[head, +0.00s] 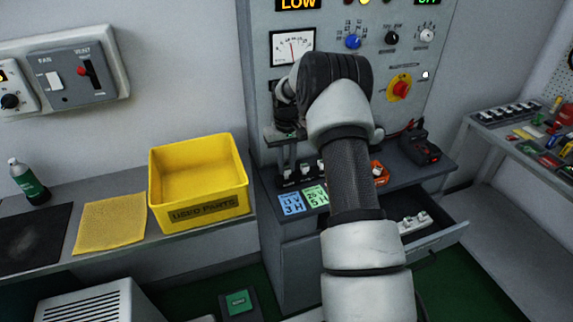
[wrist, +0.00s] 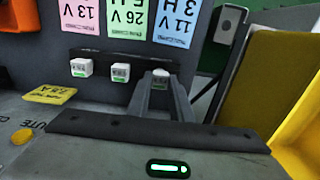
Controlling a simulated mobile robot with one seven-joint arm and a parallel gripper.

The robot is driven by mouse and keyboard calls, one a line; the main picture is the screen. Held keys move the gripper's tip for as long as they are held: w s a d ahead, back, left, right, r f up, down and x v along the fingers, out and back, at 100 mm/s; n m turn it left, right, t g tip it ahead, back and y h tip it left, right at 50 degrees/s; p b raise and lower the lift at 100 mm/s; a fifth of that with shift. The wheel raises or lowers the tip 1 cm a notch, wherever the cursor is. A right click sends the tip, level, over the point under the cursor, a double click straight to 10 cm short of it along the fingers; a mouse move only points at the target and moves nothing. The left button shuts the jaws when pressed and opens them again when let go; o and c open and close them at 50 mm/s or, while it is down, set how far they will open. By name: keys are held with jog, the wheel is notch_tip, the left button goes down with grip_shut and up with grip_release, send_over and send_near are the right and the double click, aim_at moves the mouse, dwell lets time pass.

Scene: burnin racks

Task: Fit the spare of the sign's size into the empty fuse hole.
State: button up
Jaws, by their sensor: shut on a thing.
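Small white blocks with green marks, which look like the spare fuses, stand along a dark strip (wrist: 105,60) in the wrist view. One is at the left (wrist: 82,67) and one in the middle (wrist: 120,72). My gripper (wrist: 162,80) is shut on the third white block (wrist: 161,73), nearest the yellow bin. I cannot tell whether it is still seated in the strip. A yellow tag (wrist: 50,95) lies near the strip; its upside-down writing is hard to read. In the head view my gripper (head: 291,160) is low over the bench ledge. No empty fuse hole shows clearly.
Coloured cards, blue (head: 291,204) and green (head: 315,195), lie before the strip. A yellow bin (head: 200,215) stands left. An open drawer (head: 437,236) with white parts juts out at right. The panel (head: 345,20) with meter and knobs rises behind.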

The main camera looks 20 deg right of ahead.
jog(key=shift+f, duration=0.35)
dwell(0.4)
jog(key=o, duration=1.3)
jog(key=shift+o, duration=0.2)
jog(key=shift+r, duration=0.1)
jog(key=shift+r+p, duration=1.15)
jog(key=shift+r, duration=1.5)
jog(key=shift+r, duration=0.1)
